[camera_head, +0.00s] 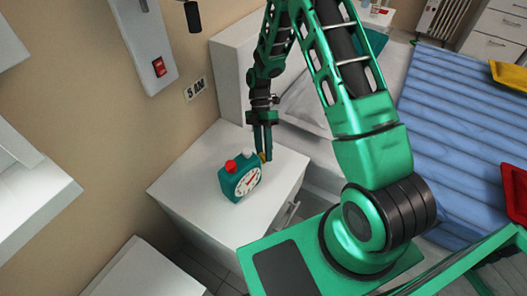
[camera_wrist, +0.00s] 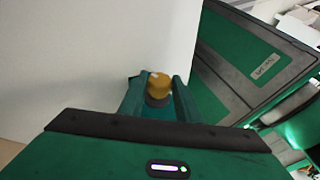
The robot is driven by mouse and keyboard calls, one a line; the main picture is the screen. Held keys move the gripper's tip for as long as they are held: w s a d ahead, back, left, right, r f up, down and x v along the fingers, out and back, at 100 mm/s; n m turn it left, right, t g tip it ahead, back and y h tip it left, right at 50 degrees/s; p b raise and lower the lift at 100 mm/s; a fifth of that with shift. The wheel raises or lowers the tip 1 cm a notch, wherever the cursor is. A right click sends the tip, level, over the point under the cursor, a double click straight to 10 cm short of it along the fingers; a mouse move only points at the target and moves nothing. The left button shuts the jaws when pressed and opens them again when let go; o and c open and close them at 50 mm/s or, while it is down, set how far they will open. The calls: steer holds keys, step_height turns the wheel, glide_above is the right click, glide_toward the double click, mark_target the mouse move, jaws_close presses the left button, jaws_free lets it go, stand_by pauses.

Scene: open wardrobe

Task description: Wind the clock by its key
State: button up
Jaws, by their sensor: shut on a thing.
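The clock (camera_head: 240,177) is a small teal alarm clock with a white dial and red and white knobs on top. It stands upright on the white nightstand (camera_head: 190,196). Its key (camera_head: 262,157) is a small yellow-brown piece at the clock's right side. In the wrist view the key (camera_wrist: 159,83) shows as a round gold knob between my fingers. My gripper (camera_head: 263,152) points down beside the clock and is shut on the key. In the wrist view my gripper (camera_wrist: 158,95) hides most of the clock.
A bed with a blue striped cover (camera_head: 460,125) is at the right, with a yellow item (camera_head: 508,75) and a red item (camera_head: 516,192) on it. The nightstand top around the clock is clear.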

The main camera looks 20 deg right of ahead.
steer(key=shift+w+a+f+g+h, duration=0.15)
steer(key=shift+g+h, duration=0.15)
steer(key=shift+g, duration=0.6)
steer(key=shift+m, duration=0.3)
steer(key=o, duration=1.1)
steer(key=shift+g, duration=0.3)
steer(key=shift+c, duration=0.2)
